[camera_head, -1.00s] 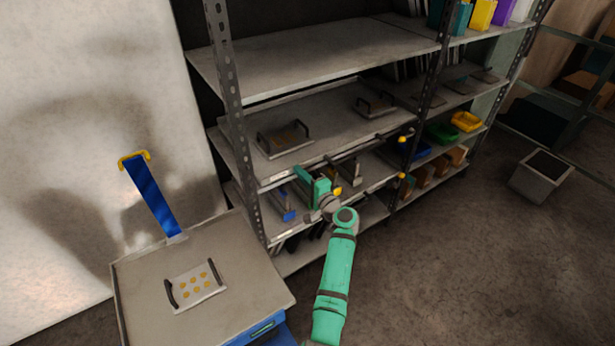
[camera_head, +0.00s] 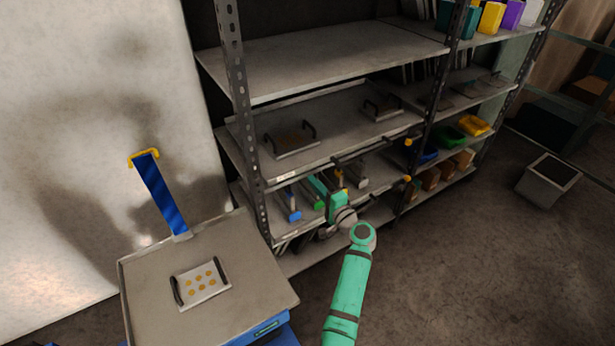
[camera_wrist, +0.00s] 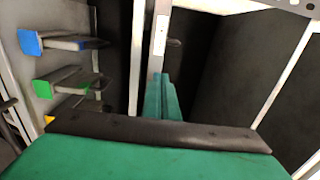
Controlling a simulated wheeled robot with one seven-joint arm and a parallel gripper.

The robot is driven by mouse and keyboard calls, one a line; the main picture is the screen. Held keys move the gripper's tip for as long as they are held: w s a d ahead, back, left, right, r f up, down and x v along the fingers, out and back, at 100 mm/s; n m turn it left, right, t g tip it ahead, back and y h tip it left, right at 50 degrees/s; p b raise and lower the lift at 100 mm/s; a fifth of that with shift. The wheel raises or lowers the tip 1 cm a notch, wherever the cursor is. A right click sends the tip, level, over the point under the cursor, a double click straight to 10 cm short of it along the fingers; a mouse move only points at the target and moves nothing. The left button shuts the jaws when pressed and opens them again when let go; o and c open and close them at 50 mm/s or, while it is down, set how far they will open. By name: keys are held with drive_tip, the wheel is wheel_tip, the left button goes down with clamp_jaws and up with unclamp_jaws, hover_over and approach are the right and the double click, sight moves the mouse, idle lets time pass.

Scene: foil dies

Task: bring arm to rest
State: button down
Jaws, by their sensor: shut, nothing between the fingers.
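My green arm reaches up from the bottom of the head view to the shelf rack. My gripper (camera_wrist: 160,98) shows in the wrist view as two green fingers close together, shut and empty. In the head view its green body is just in front of the lower shelf; its fingertips cannot be made out. A green-ended tool (camera_head: 317,187) lies on that shelf beside it, and its green end shows in the wrist view (camera_wrist: 62,88). A blue-ended tool (camera_head: 293,211) lies to its left, also in the wrist view (camera_wrist: 30,42).
A shelf rack (camera_head: 232,80) stands close before my arm. A die plate (camera_head: 197,297) with orange spots lies on the cart top (camera_head: 150,265) at lower left; a blue upright (camera_head: 160,197) rises behind it. A grey bin (camera_head: 546,182) stands right. The floor (camera_head: 470,275) right of my arm is clear.

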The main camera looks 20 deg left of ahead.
drive_tip(key=v, duration=0.8)
drive_tip(key=shift+d, duration=0.2)
drive_tip(key=s+d+f+t+h, duration=0.1)
drive_tip(key=s+d+f+h, duration=0.2)
drive_tip(key=s+f, duration=0.4)
drive_tip(key=s+d+f+h, duration=0.3)
drive_tip(key=s+f, duration=0.2)
drive_tip(key=f, duration=0.4)
drive_tip(key=s+d+f+h, duration=0.2)
drive_tip(key=s+d+f, duration=0.1)
drive_tip(key=s, duration=0.5)
drive_tip(key=s+d+f+h, duration=0.2)
drive_tip(key=s+f, duration=0.1)
drive_tip(key=s, duration=0.4)
drive_tip(key=s+d+r+n+t+h, duration=0.1)
drive_tip(key=s+d+r+n+h, duration=0.15)
drive_tip(key=s, duration=0.65)
drive_tip(key=s+d+r+n+h, duration=0.15)
drive_tip(key=s+r, duration=0.25)
drive_tip(key=s, duration=0.4)
drive_tip(key=s+r+n+t, duration=0.1)
drive_tip(key=s+r+n, duration=0.3)
drive_tip(key=s+r, duration=0.6)
wheel_tip(320, 180, up, 3)
drive_tip(key=shift+a+r+t, duration=0.1)
drive_tip(key=shift+a+t, duration=0.25)
drive_tip(key=shift+t, duration=0.05)
